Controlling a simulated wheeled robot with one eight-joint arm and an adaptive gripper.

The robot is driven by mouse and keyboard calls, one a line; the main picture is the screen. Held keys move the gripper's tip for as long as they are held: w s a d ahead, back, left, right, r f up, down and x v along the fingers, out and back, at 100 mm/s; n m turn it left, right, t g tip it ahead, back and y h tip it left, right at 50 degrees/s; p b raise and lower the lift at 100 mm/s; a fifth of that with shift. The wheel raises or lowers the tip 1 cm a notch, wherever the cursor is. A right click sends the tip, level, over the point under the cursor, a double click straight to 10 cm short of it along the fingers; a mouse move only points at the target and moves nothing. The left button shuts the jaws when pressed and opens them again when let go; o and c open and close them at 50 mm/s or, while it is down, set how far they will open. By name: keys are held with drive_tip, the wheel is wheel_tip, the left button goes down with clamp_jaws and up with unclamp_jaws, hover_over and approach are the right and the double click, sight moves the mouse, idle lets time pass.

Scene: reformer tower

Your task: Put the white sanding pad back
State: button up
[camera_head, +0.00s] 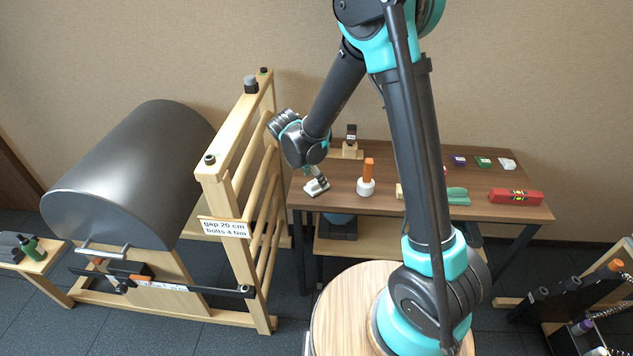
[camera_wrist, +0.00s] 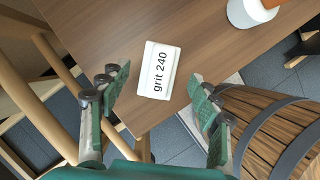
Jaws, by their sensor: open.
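The white sanding pad (camera_wrist: 157,70), labelled "grit 240", lies flat on the brown table (camera_wrist: 100,25) near its corner. In the head view the pad (camera_head: 316,188) is partly covered by my gripper (camera_head: 313,175) at the table's front left. My gripper (camera_wrist: 158,97) is open, with green-padded fingers on either side of the pad's near end in the picture. Clear gaps show between the pad and both fingers, and nothing is held. How high the fingers are above the table is hard to tell.
Small purple (camera_head: 458,160), green (camera_head: 482,161) and white (camera_head: 507,163) blocks sit at the back right, behind a red level (camera_head: 515,197). The wooden ladder frame (camera_head: 232,170) stands close on the left.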

drive_tip(key=v, duration=0.9)
drive_tip(key=s+d+m+y, duration=0.1)
drive_tip(key=s+d+m, duration=0.4)
drive_tip(key=d+m, duration=0.4)
drive_tip(key=s+d+f+m+y, duration=0.1)
drive_tip(key=s+d+m, duration=0.4)
drive_tip(key=d+m, duration=0.3)
drive_tip(key=s+d+f+m+t+y, duration=0.1)
drive_tip(key=s+d+m, duration=0.5)
drive_tip(key=d+m, duration=0.3)
drive_tip(key=shift+d+m, duration=0.3)
drive_tip(key=shift+d, duration=0.3)
drive_tip(key=shift+s, duration=0.1)
